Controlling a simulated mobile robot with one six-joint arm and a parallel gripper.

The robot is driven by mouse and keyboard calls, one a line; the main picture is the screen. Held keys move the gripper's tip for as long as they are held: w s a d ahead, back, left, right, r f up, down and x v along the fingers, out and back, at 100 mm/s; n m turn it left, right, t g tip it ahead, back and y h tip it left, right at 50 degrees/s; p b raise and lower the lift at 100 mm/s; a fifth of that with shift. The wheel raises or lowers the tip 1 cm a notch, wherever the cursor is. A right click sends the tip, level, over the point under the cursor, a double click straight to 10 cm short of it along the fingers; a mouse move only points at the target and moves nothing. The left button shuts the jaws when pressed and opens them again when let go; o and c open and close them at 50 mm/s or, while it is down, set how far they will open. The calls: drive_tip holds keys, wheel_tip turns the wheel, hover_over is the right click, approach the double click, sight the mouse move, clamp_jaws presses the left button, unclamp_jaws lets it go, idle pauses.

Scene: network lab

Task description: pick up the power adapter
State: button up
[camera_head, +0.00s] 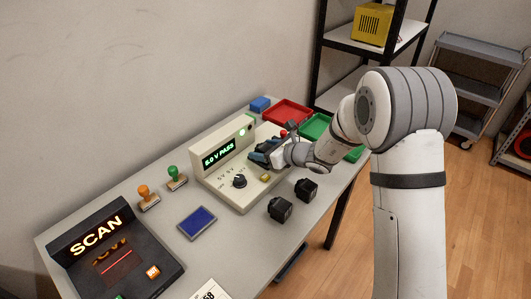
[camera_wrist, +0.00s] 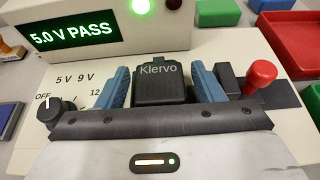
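The power adapter is a black block marked "Klervo" (camera_wrist: 160,82); it sits at the right part of the cream tester (camera_head: 238,184). The tester's display (camera_wrist: 72,33) reads "5.0 V PASS" and its green lamp is lit. My gripper (camera_wrist: 161,88) is down at the adapter, with one blue finger on its left and one on its right. In the head view my gripper (camera_head: 264,155) hides most of the adapter.
Two black blocks (camera_head: 280,209) (camera_head: 306,189) stand on the table in front of the tester. A red lever knob (camera_wrist: 261,77) stands close to the right finger. Red (camera_head: 288,111) and green (camera_head: 315,126) trays lie behind. A scanner (camera_head: 110,250), two stamps and a blue pad (camera_head: 198,222) are left.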

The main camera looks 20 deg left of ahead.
drive_tip(key=c, duration=1.1)
